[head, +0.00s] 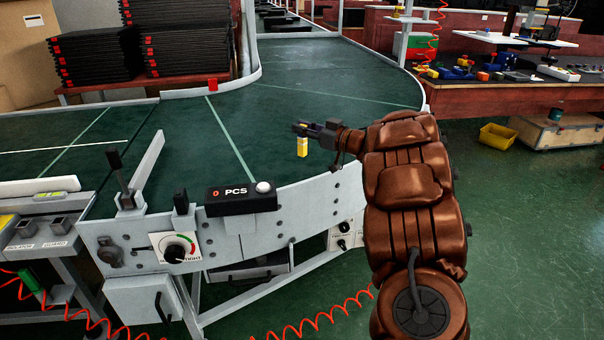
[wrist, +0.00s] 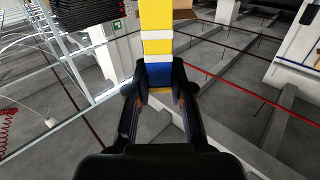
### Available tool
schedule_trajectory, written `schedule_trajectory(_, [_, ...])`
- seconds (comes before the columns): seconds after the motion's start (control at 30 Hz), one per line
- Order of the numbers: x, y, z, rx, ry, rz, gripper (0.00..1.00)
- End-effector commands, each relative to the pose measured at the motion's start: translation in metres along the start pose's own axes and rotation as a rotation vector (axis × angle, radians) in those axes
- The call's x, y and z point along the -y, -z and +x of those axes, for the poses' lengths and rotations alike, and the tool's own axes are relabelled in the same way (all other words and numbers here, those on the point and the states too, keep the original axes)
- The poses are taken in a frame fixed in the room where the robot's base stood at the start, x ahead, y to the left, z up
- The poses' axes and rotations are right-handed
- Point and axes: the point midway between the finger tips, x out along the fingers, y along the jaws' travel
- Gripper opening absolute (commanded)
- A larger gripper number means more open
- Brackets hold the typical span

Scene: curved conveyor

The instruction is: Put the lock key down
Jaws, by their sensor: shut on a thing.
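The lock key (head: 302,147) is a small yellow block with a pale patch in the head view. In the wrist view the lock key (wrist: 156,45) shows yellow, white and blue bands and sticks out past the fingers. My gripper (head: 303,128) is shut on it. In the wrist view the fingertips of my gripper (wrist: 160,82) close around its blue end. The key hangs over the near right part of the green conveyor (head: 285,100), close to its metal edge. I cannot tell whether it touches the belt.
A black PCS box (head: 240,196) with a white button sits on the conveyor's front rim, left of my gripper. A black lever (head: 118,170) stands further left. Stacked black trays (head: 95,55) are behind at left. The belt around the key is clear.

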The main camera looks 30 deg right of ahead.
Motion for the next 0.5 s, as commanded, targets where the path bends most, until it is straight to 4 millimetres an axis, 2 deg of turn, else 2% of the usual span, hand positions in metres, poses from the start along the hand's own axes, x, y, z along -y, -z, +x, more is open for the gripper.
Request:
schedule_trajectory(0.03, [0.0,-0.011,0.0,0.001,0.0,0.003,0.0])
schedule_trajectory(0.2, [0.001,-0.037,0.001,0.0,0.001,0.001,0.0])
schedule_trajectory(0.5, [0.001,-0.059,0.001,-0.001,0.0,0.002,0.0])
